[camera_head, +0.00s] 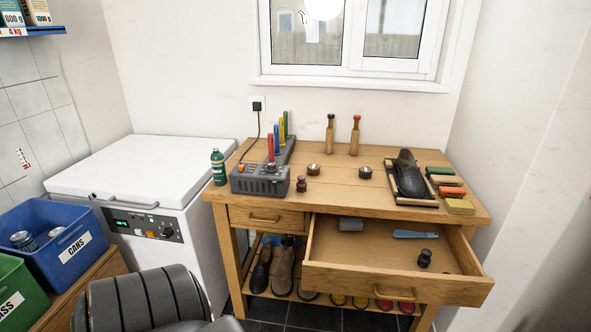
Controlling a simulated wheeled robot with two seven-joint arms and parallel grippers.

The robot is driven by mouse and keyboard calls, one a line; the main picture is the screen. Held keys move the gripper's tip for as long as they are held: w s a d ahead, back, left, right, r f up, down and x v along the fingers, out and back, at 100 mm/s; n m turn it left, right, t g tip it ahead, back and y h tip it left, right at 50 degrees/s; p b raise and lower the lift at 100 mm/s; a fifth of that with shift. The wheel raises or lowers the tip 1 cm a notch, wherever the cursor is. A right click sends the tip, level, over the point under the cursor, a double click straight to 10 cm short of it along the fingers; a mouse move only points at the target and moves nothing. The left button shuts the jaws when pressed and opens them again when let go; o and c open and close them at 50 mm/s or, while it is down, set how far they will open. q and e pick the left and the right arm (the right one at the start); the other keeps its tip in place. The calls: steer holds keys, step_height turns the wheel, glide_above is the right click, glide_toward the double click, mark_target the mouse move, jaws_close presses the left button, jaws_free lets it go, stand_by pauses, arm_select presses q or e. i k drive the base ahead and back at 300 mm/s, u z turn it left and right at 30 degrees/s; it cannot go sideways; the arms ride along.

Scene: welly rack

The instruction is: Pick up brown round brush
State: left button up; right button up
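A small dark brown round brush (301,184) with a knob-like handle stands upright on the wooden workbench (340,195), just right of a grey device. A similar black round brush (425,258) stands in the open right drawer (375,267). Neither of my grippers is in view, and nothing touches the brown brush.
The grey device (262,182) holds coloured sticks. Two round tins (313,169) (366,172), wooden-handled tools (354,136), a dark shoe (409,175) and coloured blocks (446,181) are on the bench. The open drawer juts forward. A white chest freezer (140,170) stands left.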

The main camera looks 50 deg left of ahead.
mark_target(301, 186)
steer(key=u, duration=2.15)
steer(key=k, duration=1.15)
steer(key=z, duration=0.65)
steer(key=i, duration=0.9)
steer(key=z, duration=0.65)
